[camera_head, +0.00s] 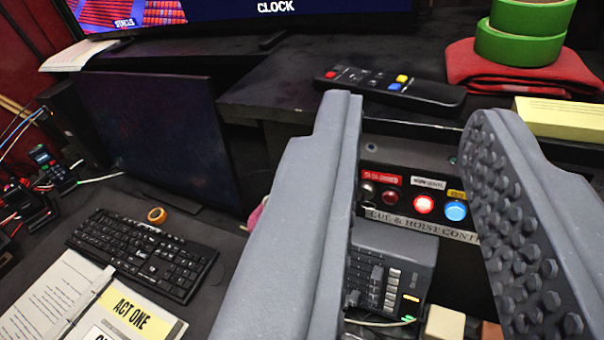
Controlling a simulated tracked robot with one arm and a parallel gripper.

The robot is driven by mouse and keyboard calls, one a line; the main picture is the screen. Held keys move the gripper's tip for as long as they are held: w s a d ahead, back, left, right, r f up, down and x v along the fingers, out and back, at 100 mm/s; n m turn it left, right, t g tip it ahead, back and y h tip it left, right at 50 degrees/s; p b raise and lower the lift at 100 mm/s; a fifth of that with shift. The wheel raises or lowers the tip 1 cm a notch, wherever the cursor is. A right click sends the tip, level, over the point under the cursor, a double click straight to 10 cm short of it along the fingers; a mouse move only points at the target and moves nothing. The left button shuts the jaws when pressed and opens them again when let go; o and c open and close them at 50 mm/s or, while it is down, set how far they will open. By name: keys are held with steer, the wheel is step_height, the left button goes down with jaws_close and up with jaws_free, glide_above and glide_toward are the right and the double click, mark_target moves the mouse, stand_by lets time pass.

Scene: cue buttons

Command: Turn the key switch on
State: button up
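My gripper (412,112) is open, with its two grey fingers wide apart and nothing between them. Between the fingers, farther off, shows a dark control panel (410,170) lettered in part "CUE & HOIST CONT". The fingers hide the panel's left and right ends.
A remote (390,90) lies on the dark shelf above the panel, near a red cloth (520,72), green tape rolls (520,35) and a yellow block (558,117). A grey keypad device (392,265) stands below. A keyboard (142,252) and dark monitor (155,135) are at left.

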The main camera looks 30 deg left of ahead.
steer(key=w+a+f+h, duration=0.1)
steer(key=w+a+f, duration=0.15)
steer(key=f, duration=0.45)
steer(key=w+a+f+h, duration=0.1)
steer(key=a+f, duration=0.3)
steer(key=f, duration=0.3)
steer(key=m+t+h, duration=0.1)
steer(key=h, duration=0.1)
glide_toward(360, 202)
steer(key=w, duration=0.5)
steer(key=w+f, duration=0.1)
steer(key=w, duration=0.2)
steer(key=shift+w+a, duration=0.1)
steer(key=shift+w, duration=0.15)
jaws_close()
